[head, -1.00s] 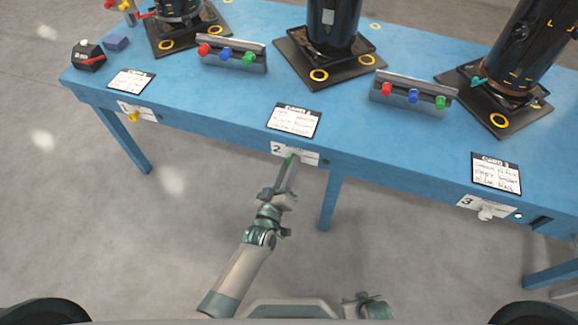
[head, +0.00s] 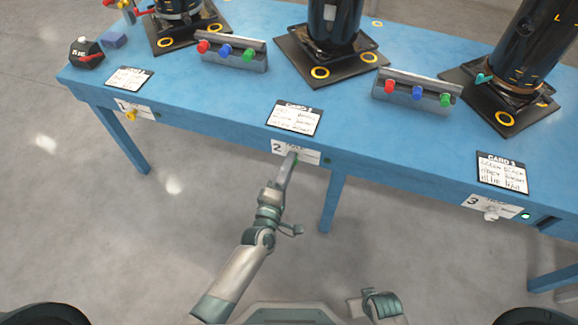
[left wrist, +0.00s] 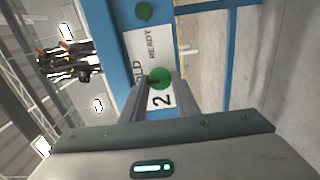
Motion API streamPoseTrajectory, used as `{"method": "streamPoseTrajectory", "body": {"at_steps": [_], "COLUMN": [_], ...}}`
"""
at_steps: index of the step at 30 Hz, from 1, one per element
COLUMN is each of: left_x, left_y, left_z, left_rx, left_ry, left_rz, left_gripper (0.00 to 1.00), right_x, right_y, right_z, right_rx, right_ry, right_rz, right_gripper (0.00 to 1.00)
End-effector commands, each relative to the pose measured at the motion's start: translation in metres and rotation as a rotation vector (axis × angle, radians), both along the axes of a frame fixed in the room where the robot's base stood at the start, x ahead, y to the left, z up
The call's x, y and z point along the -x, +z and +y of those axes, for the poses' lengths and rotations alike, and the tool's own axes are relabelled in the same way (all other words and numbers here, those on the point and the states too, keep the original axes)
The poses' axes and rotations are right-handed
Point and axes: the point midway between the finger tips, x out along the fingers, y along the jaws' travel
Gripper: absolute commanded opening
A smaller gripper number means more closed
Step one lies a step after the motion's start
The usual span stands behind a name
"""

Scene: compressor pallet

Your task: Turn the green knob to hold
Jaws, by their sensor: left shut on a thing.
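The green knob (left wrist: 160,78) is on the white label plate marked 2 on the table's front edge. In the left wrist view it sits between my finger tips, with a dark mark on its left side. The plate (left wrist: 139,44) reads READY and HOLD, the latter partly covered. In the head view the plate (head: 308,155) shows, with the knob (head: 295,160) mostly hidden by my fingers. My left gripper (head: 291,161) reaches up to it from below and is shut on it. Of my right arm only a part shows at the bottom; its fingers are not visible.
The blue table (head: 215,105) carries dark cylinders on plates and racks with coloured knobs (head: 417,92). A yellow knob (head: 131,114) and a white knob (head: 491,214) are on plates 1 and 3. Floor before the table is clear.

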Motion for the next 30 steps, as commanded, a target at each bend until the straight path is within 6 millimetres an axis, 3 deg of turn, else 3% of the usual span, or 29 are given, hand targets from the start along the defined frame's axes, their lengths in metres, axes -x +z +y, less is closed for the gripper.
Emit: {"method": "streamPoseTrajectory", "body": {"at_steps": [16, 17, 18, 30], "left_x": [0.0007, 0.0007, 0.0007, 0.0025], "left_y": [-0.0015, -0.0015, -0.0015, -0.0009], "left_z": [0.0006, 0.0006, 0.0006, 0.0009], "left_rx": [0.031, 0.031, 0.031, 0.031], "left_ry": [0.0, 0.0, 0.0, 0.0], "left_rz": [0.013, 0.013, 0.013, 0.012], "left_gripper": [0.06, 0.35, 0.45, 0.45], "right_x": [-0.0013, -0.0013, -0.0013, -0.0011], "right_y": [0.0041, 0.0041, 0.0041, 0.0039], "right_z": [0.0007, 0.0007, 0.0007, 0.0006], "right_rx": [0.0, 0.0, 0.0, 0.0], "right_ry": [0.001, 0.001, 0.001, 0.001], "right_rz": [0.0, 0.0, 0.0, 0.0], "right_gripper": [0.31, 0.31, 0.31, 0.31]}}
